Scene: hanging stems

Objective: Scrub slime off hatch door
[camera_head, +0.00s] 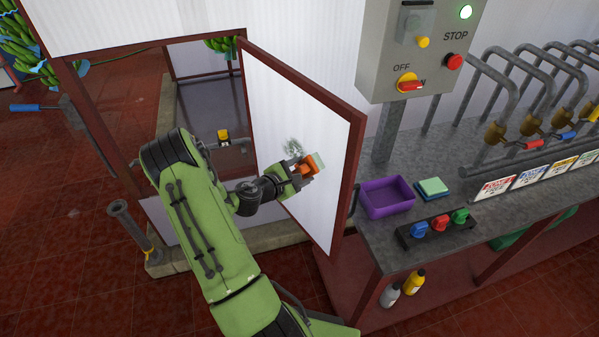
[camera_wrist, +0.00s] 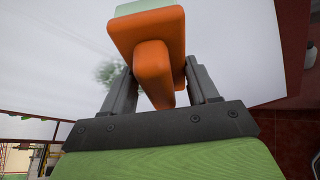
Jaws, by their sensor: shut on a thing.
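The hatch door (camera_head: 297,110) stands open, a white panel in a dark red frame. A greenish-grey slime smudge (camera_head: 294,147) is on its white face, and it also shows in the wrist view (camera_wrist: 108,72). My gripper (camera_head: 297,172) is shut on the handle of an orange scrubber (camera_head: 309,165) with a pale green pad. In the wrist view the scrubber (camera_wrist: 150,35) sits between both fingers, pad pointing away. The scrubber is close to the door, just right of and below the smudge in the head view. I cannot tell whether the pad touches the door.
A grey counter (camera_head: 386,238) at right holds a purple tray (camera_head: 386,197), a green-topped sponge (camera_head: 433,187) and a rack of coloured knobs (camera_head: 437,226). A control box (camera_head: 412,75) stands behind them. Bottles (camera_head: 414,282) stand below. A post (camera_head: 133,228) is at left.

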